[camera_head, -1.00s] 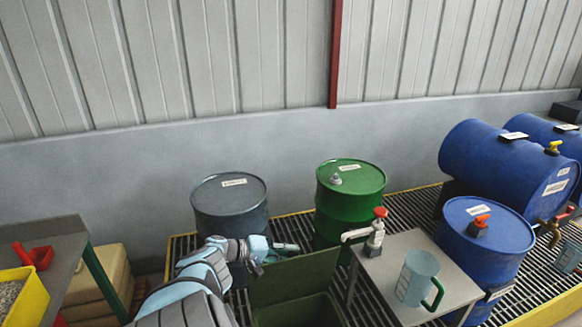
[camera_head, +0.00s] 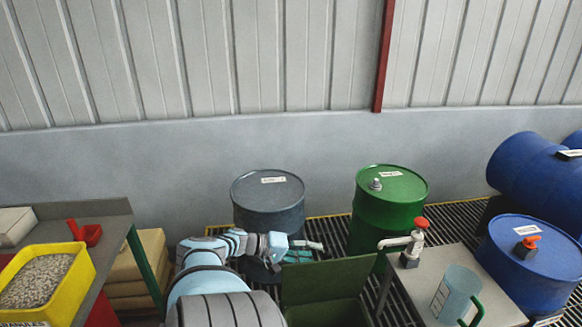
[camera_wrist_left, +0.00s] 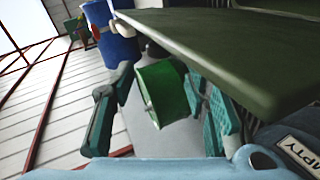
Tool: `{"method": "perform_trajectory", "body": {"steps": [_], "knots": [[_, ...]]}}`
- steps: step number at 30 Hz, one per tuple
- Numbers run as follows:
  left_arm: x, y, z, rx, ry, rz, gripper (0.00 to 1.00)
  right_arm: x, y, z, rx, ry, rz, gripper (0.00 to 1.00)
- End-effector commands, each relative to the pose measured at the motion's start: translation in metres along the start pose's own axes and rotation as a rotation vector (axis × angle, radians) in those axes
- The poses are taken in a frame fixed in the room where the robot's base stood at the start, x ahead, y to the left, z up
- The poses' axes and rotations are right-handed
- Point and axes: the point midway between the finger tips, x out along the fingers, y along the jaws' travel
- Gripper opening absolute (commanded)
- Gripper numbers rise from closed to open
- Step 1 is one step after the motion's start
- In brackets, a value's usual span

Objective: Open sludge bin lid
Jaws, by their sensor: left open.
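The dark green sludge bin (camera_head: 325,315) stands at the bottom centre of the head view, and its front is cut off. Its lid (camera_head: 330,280) stands raised, tilted up at the back of the bin opening. My left gripper (camera_head: 308,256) is open and empty, just behind the raised lid near its upper left edge. In the left wrist view the fingers (camera_wrist_left: 158,88) are spread apart with nothing held between them. The lid (camera_wrist_left: 215,48) shows there as a large dark green panel beside the fingers. Whether the gripper touches it I cannot tell. My right gripper is not in view.
A grey drum (camera_head: 267,200) and a green drum (camera_head: 390,210) stand behind the bin. A small table (camera_head: 430,270) with a pump (camera_head: 411,245) and a jug (camera_head: 457,295) is at right. A yellow tray (camera_head: 70,290) of granules is at left.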

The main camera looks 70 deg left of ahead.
Motion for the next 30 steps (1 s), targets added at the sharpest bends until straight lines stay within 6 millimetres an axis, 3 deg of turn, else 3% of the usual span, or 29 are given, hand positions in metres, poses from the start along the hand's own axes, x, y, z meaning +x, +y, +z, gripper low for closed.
{"method": "perform_trajectory", "body": {"steps": [6,10,30], "knots": [[-0.05,-0.001,0.002,0.001,-0.007,-0.006,0.42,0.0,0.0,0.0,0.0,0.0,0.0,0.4],[-0.068,-0.001,0.001,0.0,-0.005,-0.003,0.42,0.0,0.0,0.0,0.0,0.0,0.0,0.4],[-0.073,0.0,0.0,0.001,-0.001,0.001,0.42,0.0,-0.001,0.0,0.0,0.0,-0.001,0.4]]}}
